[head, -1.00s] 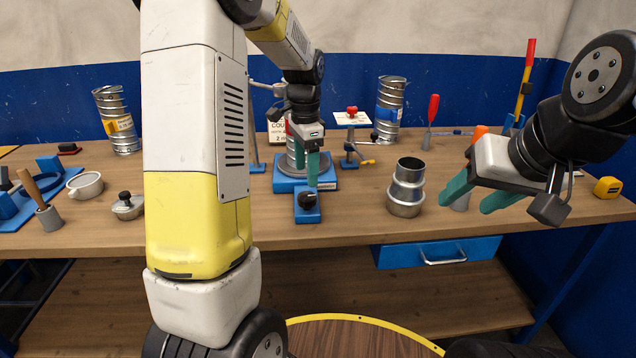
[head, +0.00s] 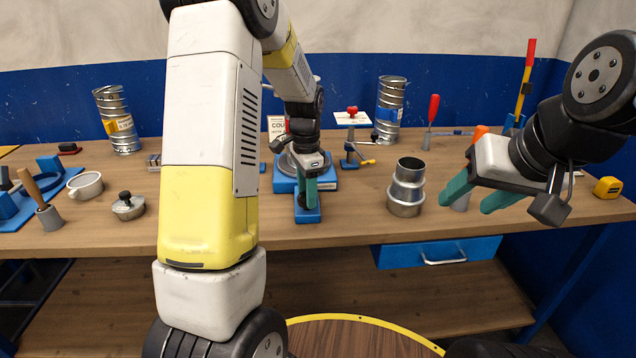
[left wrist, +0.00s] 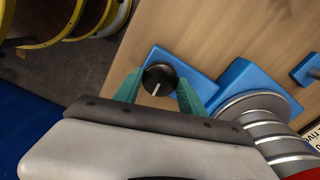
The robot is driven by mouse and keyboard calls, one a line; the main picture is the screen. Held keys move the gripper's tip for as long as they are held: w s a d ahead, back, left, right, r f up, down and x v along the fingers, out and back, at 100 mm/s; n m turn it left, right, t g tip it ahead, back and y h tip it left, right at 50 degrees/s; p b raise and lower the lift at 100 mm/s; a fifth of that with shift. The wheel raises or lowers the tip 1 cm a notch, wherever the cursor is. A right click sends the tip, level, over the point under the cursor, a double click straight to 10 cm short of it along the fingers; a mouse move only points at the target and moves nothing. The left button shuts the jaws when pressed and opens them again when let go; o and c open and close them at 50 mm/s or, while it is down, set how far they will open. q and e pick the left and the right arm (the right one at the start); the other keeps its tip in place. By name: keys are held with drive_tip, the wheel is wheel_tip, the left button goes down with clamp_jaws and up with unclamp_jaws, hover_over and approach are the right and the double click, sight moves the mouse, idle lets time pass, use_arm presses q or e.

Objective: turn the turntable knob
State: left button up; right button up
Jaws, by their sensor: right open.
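The turntable knob is a black round knob (left wrist: 160,79) with a white pointer line, on a blue base block (head: 308,214) at the front of the turntable (head: 284,184). In the left wrist view it lies between the fingertips of my left gripper (left wrist: 160,86). That gripper (head: 306,200) points down over the block in the head view and hides the knob there. Its teal fingers stand apart, one on each side of the knob; I cannot tell whether they touch it. My right gripper (head: 474,200) is open and empty above the right part of the bench.
A stepped metal reducer (head: 406,188) stands right of the turntable. Spiral ducts (head: 390,108) stand at the back. A lidded pot (head: 128,206) is at left. The bench front between pot and reducer is mostly clear.

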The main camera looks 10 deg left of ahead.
use_arm(q)
drive_tip(key=c, duration=0.7)
drive_tip(key=shift+n, duration=0.3)
drive_tip(key=n, duration=0.3)
drive_tip(key=shift+n, duration=0.3)
drive_tip(key=n, duration=0.3)
drive_tip(key=shift+n, duration=0.4)
drive_tip(key=n, duration=1)
drive_tip(key=shift+r+n, duration=0.1)
drive_tip(key=shift+n, duration=0.3)
